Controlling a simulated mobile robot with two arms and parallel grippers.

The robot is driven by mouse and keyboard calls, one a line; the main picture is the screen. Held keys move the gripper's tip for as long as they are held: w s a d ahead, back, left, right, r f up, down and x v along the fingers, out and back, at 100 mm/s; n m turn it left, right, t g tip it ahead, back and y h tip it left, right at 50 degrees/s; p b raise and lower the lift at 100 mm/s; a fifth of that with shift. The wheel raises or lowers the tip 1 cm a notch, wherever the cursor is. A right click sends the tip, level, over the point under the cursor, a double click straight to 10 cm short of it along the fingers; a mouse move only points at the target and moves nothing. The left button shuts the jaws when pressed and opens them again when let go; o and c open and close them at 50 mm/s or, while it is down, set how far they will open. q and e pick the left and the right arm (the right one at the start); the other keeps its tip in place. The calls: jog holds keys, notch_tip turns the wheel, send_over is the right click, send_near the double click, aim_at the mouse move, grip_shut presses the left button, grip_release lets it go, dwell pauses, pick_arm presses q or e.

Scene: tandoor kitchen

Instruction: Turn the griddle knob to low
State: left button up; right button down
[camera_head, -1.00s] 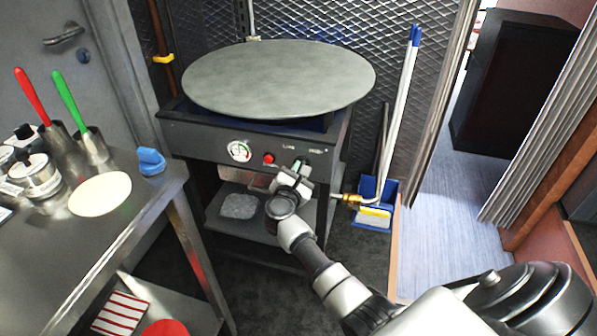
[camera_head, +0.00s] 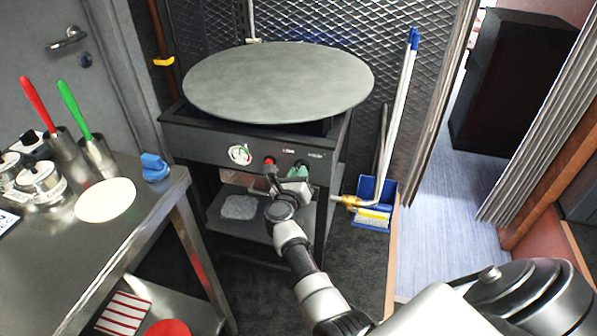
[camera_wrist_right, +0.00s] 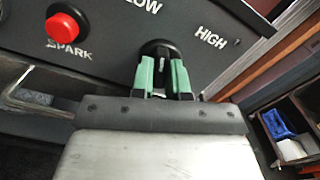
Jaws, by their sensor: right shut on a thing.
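The griddle (camera_head: 280,82) is a large round grey plate on a dark stand with a front control panel (camera_head: 215,146). The black knob (camera_wrist_right: 158,50) sits on that panel, below and between the LOW and HIGH labels in the right wrist view. My right gripper (camera_wrist_right: 163,78) has its green fingertips closed on both sides of the knob. In the head view my right gripper (camera_head: 296,174) is at the panel's right half and hides most of the knob. My left gripper is not in view.
A red SPARK button (camera_wrist_right: 64,27) is left of the knob, with a white gauge (camera_head: 240,154) farther left. A steel table (camera_head: 120,235) stands at the left. A blue dustpan (camera_head: 375,205) and broom are right of the stand.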

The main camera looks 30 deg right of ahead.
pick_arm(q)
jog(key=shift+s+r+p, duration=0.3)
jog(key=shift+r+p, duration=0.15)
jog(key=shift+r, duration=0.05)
pick_arm(e)
jog(key=shift+n, duration=1.6)
jog(key=c, duration=1.1)
grip_release()
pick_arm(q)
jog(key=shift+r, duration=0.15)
pick_arm(e)
jog(key=shift+r, duration=0.1)
